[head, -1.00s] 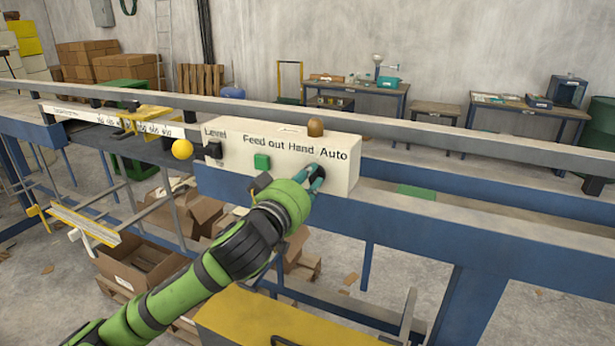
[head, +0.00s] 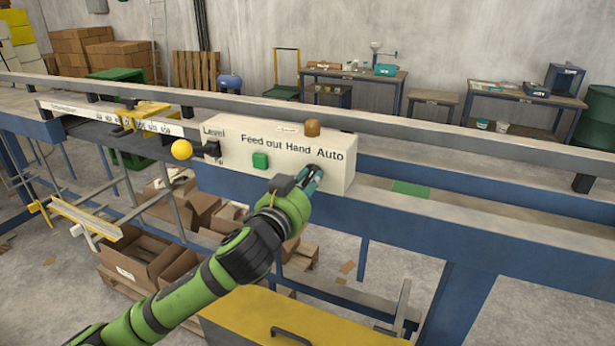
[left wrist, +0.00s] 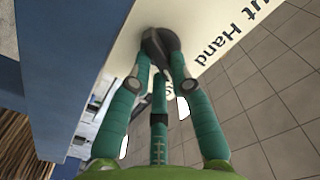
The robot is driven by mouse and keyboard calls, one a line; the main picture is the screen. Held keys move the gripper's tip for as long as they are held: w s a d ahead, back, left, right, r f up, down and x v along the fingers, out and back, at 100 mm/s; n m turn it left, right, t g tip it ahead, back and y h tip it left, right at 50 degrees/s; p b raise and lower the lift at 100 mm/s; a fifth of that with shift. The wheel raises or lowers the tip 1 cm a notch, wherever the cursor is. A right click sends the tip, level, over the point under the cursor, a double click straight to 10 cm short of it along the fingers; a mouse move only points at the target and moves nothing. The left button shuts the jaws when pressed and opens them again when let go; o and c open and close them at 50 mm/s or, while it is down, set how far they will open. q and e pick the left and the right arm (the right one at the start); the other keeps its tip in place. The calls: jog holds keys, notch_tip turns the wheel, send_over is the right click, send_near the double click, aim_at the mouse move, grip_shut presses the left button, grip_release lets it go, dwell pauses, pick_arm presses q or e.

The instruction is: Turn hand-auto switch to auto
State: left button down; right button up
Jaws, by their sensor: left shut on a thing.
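The cream control box (head: 225,158) is mounted on the blue frame in the head view. It carries the printed words "Level", "Feed out", "Hand" and "Auto". The dark hand-auto switch (left wrist: 160,45) sits on the box face below those last two words. My left gripper (head: 313,174) is at the switch, with its teal fingers shut on it. In the left wrist view the fingertips (left wrist: 162,72) touch the switch on both sides. In the head view the fingers hide most of the switch, so its pointing direction is hard to tell there. My right gripper is not in view.
A green button (head: 260,160) and a lever with a yellow ball (head: 182,149) are left of the switch. A grey rail (head: 430,138) runs behind. A yellow lid (head: 290,325) lies below my arm.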

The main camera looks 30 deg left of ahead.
pick_arm(q)
jog(key=shift+m, duration=0.6)
jog(key=shift+f, duration=0.1)
jog(key=c, duration=1.1)
grip_release()
jog(key=s, duration=0.7)
jog(key=shift+s+d, duration=0.2)
